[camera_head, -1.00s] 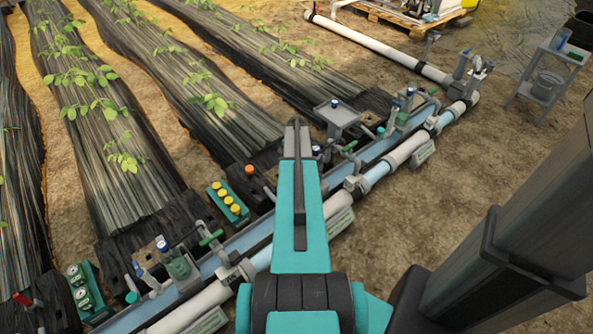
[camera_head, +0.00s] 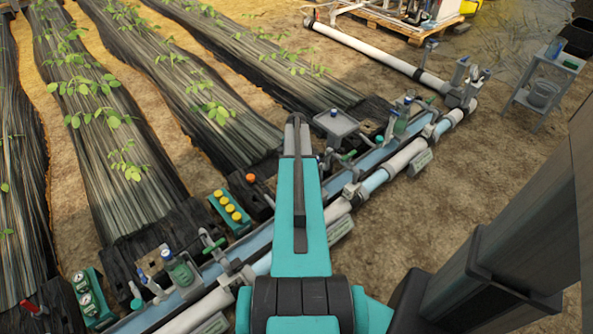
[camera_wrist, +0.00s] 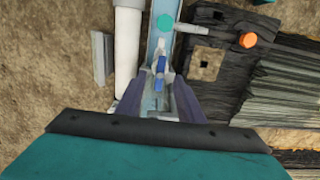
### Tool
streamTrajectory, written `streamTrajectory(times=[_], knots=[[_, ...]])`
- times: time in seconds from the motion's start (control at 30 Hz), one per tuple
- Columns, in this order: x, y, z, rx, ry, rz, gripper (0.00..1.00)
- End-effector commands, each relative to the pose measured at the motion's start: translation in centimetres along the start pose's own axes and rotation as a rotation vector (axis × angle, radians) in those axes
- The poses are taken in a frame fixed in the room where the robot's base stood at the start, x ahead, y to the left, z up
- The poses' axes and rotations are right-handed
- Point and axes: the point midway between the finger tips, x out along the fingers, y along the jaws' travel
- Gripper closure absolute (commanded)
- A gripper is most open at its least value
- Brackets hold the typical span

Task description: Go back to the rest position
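My gripper (camera_head: 297,124) is at the end of my teal arm in the head view, stretched out over the pipe line. In the wrist view my gripper's two dark fingers (camera_wrist: 160,95) stand apart, with a gap between them. A small blue fitting with a pale top (camera_wrist: 160,64) shows in line with that gap, over the light blue channel. I see no finger closed on it, and whether they touch cannot be told. In the head view my arm hides the part of the line beneath it.
A white pipe (camera_head: 202,308) and light blue channel run diagonally below, with valves and bottles along them. A green tray with yellow caps (camera_head: 229,213) and a gauge block (camera_head: 90,297) lie left. Planted black rows lie beyond. A grey stand (camera_head: 545,84) is at right; bare soil lies between.

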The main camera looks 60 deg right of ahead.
Motion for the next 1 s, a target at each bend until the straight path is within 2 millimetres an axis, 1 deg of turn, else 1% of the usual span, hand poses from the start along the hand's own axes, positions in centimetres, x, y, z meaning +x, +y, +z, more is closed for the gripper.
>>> streamTrajectory(times=[0.03,0.13,0.63,0.73,0.87,0.97,1.0], knots=[[-0.6,0.0,0.0,0.000,0.000,0.000,0.66],[-1.0,0.0,0.0,0.000,0.000,0.000,0.66],[-1.0,0.0,0.0,0.000,0.000,0.000,0.66],[-1.0,-0.1,0.3,-0.008,0.000,0.000,0.66],[-1.1,-0.7,1.8,-0.047,0.000,0.000,0.66],[-1.3,-1.5,3.9,-0.105,0.000,0.000,0.66],[-1.4,-1.9,5.0,-0.134,0.000,0.000,0.66]])
